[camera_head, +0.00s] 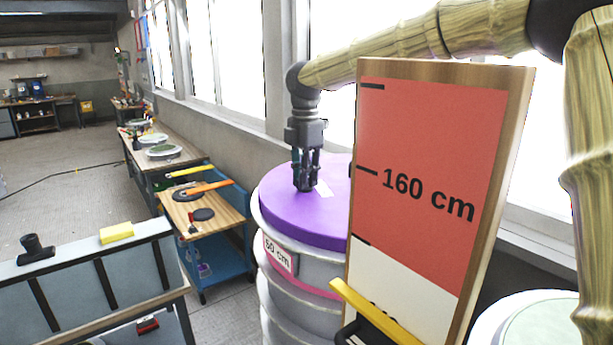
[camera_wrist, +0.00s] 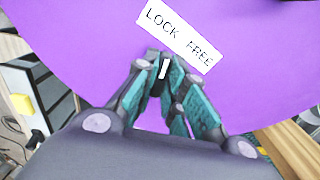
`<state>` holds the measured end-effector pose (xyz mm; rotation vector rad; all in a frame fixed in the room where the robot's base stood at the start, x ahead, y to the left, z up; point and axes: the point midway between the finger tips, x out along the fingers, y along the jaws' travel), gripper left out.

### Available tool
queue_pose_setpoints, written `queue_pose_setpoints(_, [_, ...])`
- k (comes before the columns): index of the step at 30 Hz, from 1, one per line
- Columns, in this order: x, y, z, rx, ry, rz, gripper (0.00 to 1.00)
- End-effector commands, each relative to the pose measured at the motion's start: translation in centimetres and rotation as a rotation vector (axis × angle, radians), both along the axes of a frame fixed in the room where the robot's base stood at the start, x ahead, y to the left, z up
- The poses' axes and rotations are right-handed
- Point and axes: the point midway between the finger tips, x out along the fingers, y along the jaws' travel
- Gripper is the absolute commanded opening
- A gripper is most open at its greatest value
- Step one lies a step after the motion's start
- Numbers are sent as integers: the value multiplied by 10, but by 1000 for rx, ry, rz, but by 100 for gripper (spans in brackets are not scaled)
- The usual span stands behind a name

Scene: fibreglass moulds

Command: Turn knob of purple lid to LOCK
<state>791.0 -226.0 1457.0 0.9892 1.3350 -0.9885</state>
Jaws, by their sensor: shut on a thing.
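The purple lid (camera_head: 285,217) lies on top of a pale ribbed barrel in the head view and fills the top of the wrist view (camera_wrist: 75,45). A white label (camera_wrist: 180,37) on it reads LOCK at left and FREE at right. My gripper (camera_head: 305,187) points down at the lid. In the wrist view its fingers are shut on a small dark knob (camera_wrist: 155,82), mostly hidden between them. A short white mark on the knob points up, slightly right, towards the label near the end of the word LOCK.
A tall red and white board (camera_head: 430,190) marked 160 cm stands close at the right of the barrel (camera_head: 308,267) and hides part of the lid. A wooden-topped blue cart (camera_head: 225,240) is at left. Windows and a wall run behind the barrel.

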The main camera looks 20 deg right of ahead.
Motion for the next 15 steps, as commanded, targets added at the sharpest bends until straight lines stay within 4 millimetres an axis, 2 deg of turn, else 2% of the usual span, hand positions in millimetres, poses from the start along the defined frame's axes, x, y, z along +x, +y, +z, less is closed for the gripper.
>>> queue_pose_setpoints(6, [0, 0, 0, 0, -1, 182, 0])
queue_pose_setpoints(15, [0, 0, 0, 0, 0, 358, 0])
